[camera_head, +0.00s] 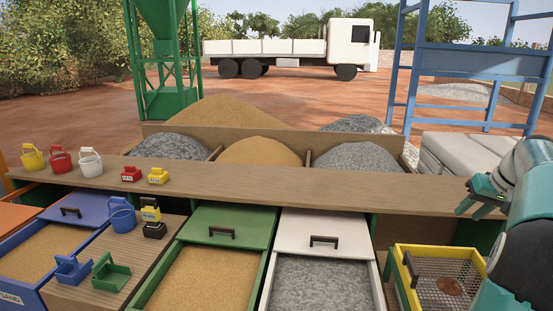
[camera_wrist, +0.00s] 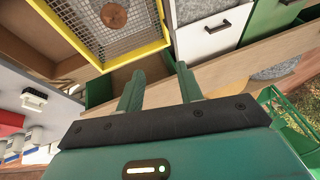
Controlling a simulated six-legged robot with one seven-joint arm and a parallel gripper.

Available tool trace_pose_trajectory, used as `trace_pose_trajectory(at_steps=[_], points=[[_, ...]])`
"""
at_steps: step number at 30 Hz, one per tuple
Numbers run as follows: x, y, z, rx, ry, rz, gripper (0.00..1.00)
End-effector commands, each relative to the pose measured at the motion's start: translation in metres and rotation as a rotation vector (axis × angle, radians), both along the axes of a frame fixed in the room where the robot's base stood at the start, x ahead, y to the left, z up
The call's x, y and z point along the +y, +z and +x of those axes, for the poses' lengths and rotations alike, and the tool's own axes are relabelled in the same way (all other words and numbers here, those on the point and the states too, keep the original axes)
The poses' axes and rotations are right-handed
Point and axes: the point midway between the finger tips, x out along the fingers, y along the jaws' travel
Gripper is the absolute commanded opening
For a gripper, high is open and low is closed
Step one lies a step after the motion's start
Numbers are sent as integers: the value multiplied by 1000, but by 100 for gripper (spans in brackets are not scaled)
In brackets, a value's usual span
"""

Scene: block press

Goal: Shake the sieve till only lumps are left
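The sieve (camera_head: 398,262) is a yellow-framed tray with a wire mesh floor, at the lower right of the head view. A dark handle (camera_head: 410,268) is on its left side. A single round brown lump (camera_head: 449,286) lies on the mesh, and no loose sand shows on the mesh. The wrist view shows the yellow rim (camera_wrist: 112,64) and the lump (camera_wrist: 114,15) at the top. My gripper (camera_head: 476,196) is above and behind the sieve, clear of it. In the wrist view its two fingers (camera_wrist: 158,84) stand apart with nothing between them.
A wooden shelf (camera_head: 300,189) runs across behind the sieve. Small buckets, scoops and blocks sit further left.

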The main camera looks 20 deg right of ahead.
Motion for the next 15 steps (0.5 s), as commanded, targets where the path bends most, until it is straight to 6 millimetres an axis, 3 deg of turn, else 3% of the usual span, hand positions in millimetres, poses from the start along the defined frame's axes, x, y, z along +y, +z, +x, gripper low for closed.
trace_pose_trajectory(at_steps=[4,7,11,15], points=[[10,2,8,5,11,-4,36],[42,8,27,21,38,-15,36],[116,18,61,57,96,-47,36],[208,24,81,87,162,-91,36]])
